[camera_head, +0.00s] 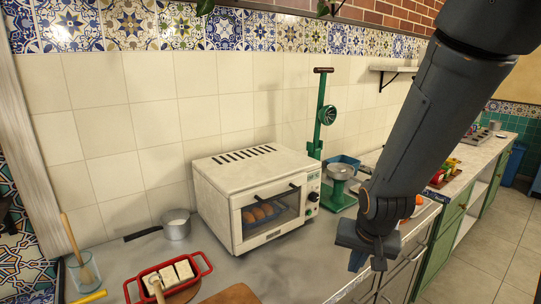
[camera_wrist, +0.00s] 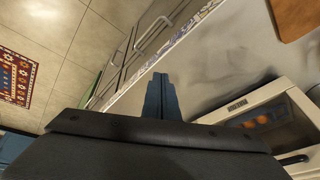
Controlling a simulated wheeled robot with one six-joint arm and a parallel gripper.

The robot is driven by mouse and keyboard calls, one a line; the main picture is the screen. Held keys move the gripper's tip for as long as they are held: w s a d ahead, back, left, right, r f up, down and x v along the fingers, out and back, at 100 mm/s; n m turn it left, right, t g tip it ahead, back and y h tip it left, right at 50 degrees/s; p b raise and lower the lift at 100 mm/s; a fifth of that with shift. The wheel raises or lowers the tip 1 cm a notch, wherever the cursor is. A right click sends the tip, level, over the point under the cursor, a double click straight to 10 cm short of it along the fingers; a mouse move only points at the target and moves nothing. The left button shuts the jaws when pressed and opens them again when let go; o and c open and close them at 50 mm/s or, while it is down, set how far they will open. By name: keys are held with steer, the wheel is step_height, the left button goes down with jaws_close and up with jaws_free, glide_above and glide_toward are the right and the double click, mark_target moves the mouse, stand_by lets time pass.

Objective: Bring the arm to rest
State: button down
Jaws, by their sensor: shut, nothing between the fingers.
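My arm comes down from the upper right in the head view. My gripper (camera_head: 368,264) hangs in front of the counter's front edge, to the right of the white toaster oven, with free air around its tip. In the wrist view my gripper (camera_wrist: 159,78) shows its two dark blue fingers pressed together, with nothing between them. Beneath them lie the counter edge and the drawer fronts.
Tiled floor (camera_head: 500,240) lies open at right.

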steer(key=s+a+r+n+g, duration=0.1)
steer(key=s+r+n+g, duration=0.1)
steer(key=s, duration=0.8)
steer(key=shift+a+n+g, duration=0.25)
steer(key=shift+n+g, duration=0.05)
steer(key=shift+n, duration=0.6)
steer(key=shift+r, duration=0.1)
stand_by(0.6)
